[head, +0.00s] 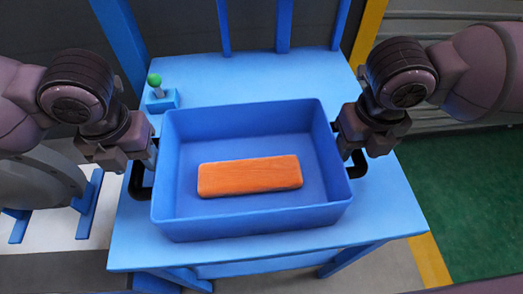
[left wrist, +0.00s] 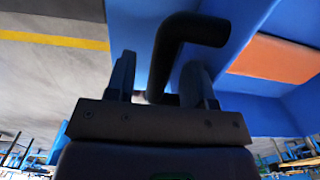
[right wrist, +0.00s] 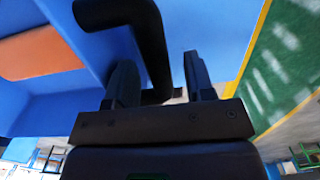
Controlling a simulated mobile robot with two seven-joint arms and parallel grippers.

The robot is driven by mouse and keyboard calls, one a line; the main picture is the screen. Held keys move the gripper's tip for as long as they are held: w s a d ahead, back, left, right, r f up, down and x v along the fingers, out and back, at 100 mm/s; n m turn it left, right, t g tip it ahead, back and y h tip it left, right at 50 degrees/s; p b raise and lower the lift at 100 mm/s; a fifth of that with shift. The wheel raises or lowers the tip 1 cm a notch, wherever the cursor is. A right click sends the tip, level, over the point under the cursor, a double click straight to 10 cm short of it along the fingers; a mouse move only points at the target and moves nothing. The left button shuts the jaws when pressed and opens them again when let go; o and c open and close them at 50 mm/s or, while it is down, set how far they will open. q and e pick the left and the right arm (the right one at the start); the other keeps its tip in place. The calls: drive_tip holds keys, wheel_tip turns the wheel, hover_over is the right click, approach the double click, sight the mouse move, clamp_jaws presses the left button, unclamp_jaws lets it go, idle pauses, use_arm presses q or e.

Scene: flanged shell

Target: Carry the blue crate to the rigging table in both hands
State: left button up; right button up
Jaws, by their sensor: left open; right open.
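The blue crate (head: 250,221) stands upright on a light blue table (head: 140,243), with an orange block (head: 250,176) lying inside it. A black handle sticks out from each short side: the left handle (head: 138,182) and the right handle (head: 357,168). My left gripper (head: 150,155) is open at the left handle; in the left wrist view the handle (left wrist: 172,50) reaches down between the fingers. My right gripper (head: 346,151) is open at the right handle; in the right wrist view that handle (right wrist: 150,45) also reaches between the fingers. Neither gripper is closed on its handle.
A small blue box with a green knob (head: 154,80) stands on the table at the back left, behind the crate. Blue posts (head: 283,25) rise behind the table. Green floor (head: 455,190) and a yellow stripe lie to the right.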

use_arm(q)
wheel_tip(320, 180, up, 11)
drive_tip(key=shift+s+f, duration=0.15)
use_arm(e)
wheel_tip(320, 180, up, 12)
drive_tip(key=shift+s, duration=0.2)
idle(0.5)
use_arm(q)
drive_tip(key=shift+s, duration=0.1)
use_arm(e)
drive_tip(key=shift+s, duration=0.1)
